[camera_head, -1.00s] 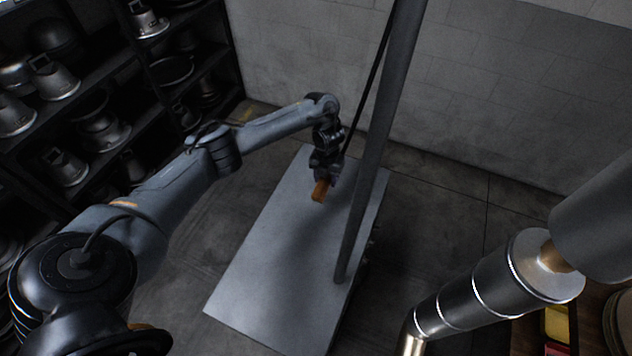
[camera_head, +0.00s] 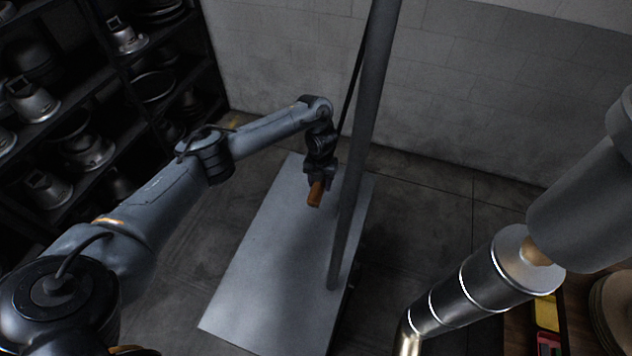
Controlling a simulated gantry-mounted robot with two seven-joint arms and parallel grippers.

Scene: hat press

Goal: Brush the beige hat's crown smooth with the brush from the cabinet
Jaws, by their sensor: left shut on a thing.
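My left gripper (camera_head: 317,180) is shut on a small orange-brown wooden thing, which looks like the brush (camera_head: 315,196). It holds the brush over the far part of a grey table (camera_head: 262,285). The brush's bristles cannot be made out. The beige hat cannot be made out in this view. My right gripper is out of view.
A dark pole (camera_head: 361,150) stands at the table's right side, close to my left gripper. Dark shelves (camera_head: 125,75) with several metal hat forms stand at the left. A shiny pipe (camera_head: 470,290) crosses the lower right. The tabletop looks bare.

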